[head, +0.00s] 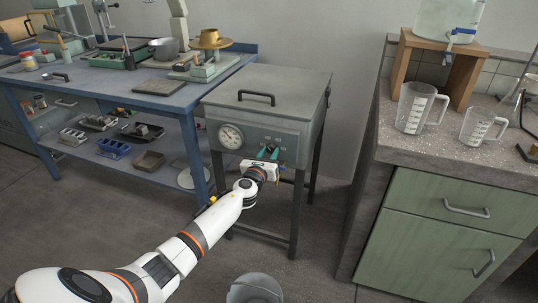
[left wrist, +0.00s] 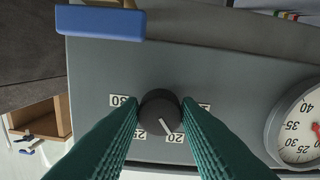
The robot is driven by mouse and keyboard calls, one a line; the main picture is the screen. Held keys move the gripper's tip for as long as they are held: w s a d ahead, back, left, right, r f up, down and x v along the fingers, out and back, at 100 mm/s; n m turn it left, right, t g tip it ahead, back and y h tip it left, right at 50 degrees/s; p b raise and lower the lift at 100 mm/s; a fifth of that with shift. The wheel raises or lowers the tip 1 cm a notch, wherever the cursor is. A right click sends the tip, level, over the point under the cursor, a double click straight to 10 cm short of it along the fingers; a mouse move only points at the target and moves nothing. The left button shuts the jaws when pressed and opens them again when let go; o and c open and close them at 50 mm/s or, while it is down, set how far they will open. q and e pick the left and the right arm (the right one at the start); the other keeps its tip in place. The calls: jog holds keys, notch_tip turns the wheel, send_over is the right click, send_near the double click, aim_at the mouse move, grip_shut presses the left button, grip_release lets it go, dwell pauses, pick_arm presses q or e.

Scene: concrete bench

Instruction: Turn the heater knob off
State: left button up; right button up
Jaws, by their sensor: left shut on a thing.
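The heater is a grey-green box (head: 262,100) on dark legs, with a black handle on its lid. Its round black knob (left wrist: 160,112) is on the front panel, and its white pointer line slants down to the right in the left wrist view, close to a label that seems to read 20. My left gripper (head: 268,153) is at the panel in the head view. Its green ridged fingers (left wrist: 160,118) are closed on either side of the knob. The fingers partly cover the labels around it. In the head view the knob is hidden behind the gripper.
A round white dial (head: 230,136) with a red needle is left of the knob on the panel; it also shows in the left wrist view (left wrist: 300,128). A blue workbench (head: 130,90) stands left. A counter (head: 450,150) with measuring jugs stands right, across a narrow gap.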

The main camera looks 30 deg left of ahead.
pick_arm(q)
jog(key=shift+n, duration=0.8)
jog(key=n+b, duration=0.1)
jog(key=n, duration=0.1)
jog(key=shift+n, duration=0.4)
jog(key=n, duration=0.4)
jog(key=shift+d+n, duration=0.1)
jog(key=shift+n, duration=0.2)
jog(key=n, duration=0.2)
jog(key=shift+n, duration=0.3)
pick_arm(e)
notch_tip(320, 180, up, 6)
pick_arm(q)
jog(key=n, duration=0.2)
jog(key=shift+n, duration=0.4)
jog(key=n, duration=0.3)
jog(key=shift+n, duration=0.3)
jog(key=shift+r+n, duration=0.1)
jog(key=shift+n, duration=0.3)
jog(key=shift+n+p, duration=0.65)
jog(key=shift+n, duration=1.35)
pick_arm(e)
notch_tip(320, 180, down, 6)
jog(key=shift+f, duration=0.15)
